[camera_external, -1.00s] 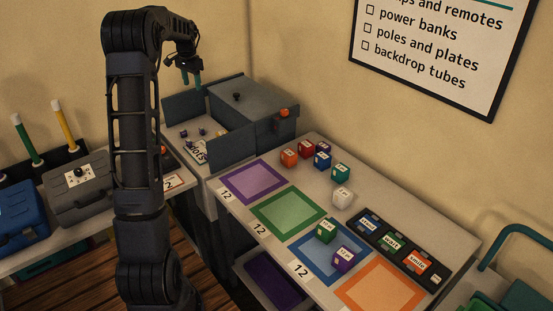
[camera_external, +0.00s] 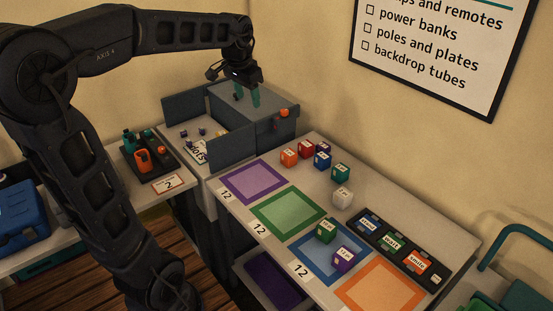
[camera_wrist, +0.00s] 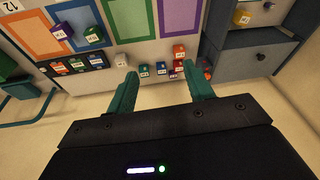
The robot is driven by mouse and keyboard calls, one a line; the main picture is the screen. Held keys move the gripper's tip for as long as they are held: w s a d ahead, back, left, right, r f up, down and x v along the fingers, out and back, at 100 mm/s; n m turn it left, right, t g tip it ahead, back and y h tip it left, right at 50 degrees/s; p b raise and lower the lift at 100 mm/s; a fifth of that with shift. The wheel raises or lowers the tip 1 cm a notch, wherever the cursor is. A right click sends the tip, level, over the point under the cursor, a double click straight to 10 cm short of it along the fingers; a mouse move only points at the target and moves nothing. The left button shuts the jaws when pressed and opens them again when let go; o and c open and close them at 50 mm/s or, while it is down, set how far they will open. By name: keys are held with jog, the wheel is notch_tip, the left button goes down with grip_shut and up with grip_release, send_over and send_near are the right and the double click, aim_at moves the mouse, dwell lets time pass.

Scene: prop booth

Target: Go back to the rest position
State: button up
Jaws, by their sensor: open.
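My gripper (camera_external: 247,97) hangs above the grey box at the back of the table in the external view. Its two teal fingers are apart with nothing between them. In the wrist view my gripper (camera_wrist: 163,88) is also open and empty, with the table's row of cubes beyond the fingertips. My arm reaches from the left side of the picture across to the gripper.
The grey box (camera_external: 262,106) has an open bay with small purple pieces. Several cubes, including a white one (camera_external: 343,197), stand on the table (camera_external: 318,150) by coloured squares. A green cube (camera_external: 326,229) and purple cube (camera_external: 343,259) sit on the blue square (camera_external: 313,268).

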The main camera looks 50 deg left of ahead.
jog(key=s+d+f+t, duration=0.1)
jog(key=s+d+f, duration=0.2)
jog(key=s+d, duration=0.7)
jog(key=s+d+f+m+t+h, duration=0.1)
jog(key=s+d+f, duration=0.2)
jog(key=s+d, duration=0.6)
jog(key=shift+s+d+f+m, duration=0.3)
jog(key=shift+s+d+f, duration=0.1)
jog(key=shift+d, duration=0.1)
dwell(1.6)
